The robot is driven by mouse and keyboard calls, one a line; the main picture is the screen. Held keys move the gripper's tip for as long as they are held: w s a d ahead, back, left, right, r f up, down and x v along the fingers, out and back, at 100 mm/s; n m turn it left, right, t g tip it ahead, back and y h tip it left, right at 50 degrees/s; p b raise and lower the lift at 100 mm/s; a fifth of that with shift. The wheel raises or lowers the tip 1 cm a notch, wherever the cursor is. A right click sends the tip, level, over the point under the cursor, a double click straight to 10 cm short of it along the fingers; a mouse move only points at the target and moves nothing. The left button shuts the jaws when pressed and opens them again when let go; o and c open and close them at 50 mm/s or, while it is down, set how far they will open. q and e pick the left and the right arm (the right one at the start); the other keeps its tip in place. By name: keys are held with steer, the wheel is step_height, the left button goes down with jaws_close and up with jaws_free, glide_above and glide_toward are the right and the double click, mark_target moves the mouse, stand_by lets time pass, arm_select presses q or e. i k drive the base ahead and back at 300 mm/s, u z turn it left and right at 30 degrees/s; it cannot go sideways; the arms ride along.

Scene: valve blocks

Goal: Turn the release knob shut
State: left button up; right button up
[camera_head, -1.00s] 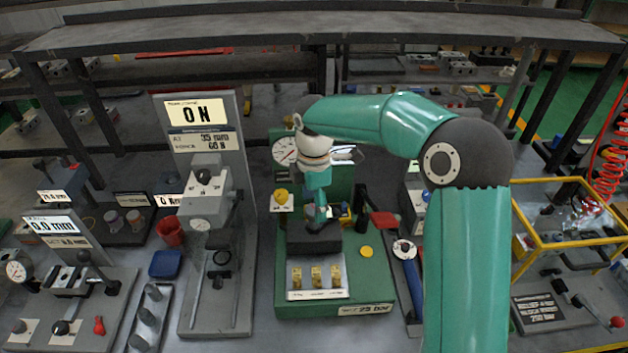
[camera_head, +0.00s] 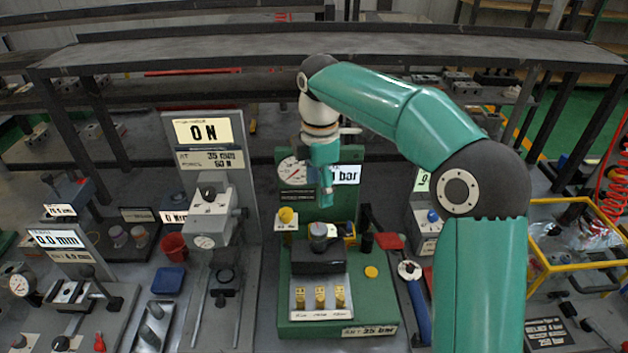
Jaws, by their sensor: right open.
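The green test stand (camera_head: 362,308) stands in the middle of the bench. A yellow knob (camera_head: 286,216) sits on a small white-labelled block at its left. A dark valve block (camera_head: 318,260) stands on the stand's base, with a round grey-topped part (camera_head: 319,231) on it. I cannot read which part is labelled as the release knob. My right gripper (camera_head: 326,201) points down above the round part, open and apart from it, to the right of the yellow knob. Its fingers look small and close together here. My left gripper is out of view.
A round gauge (camera_head: 292,171) and a bar display (camera_head: 346,175), partly hidden by my right gripper, are behind. Several brass pieces (camera_head: 320,297) stand on the front plate. A force stand (camera_head: 209,215) is at left, a yellow frame (camera_head: 571,262) at right.

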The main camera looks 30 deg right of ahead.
mark_target(285, 215)
steer(key=k, duration=1)
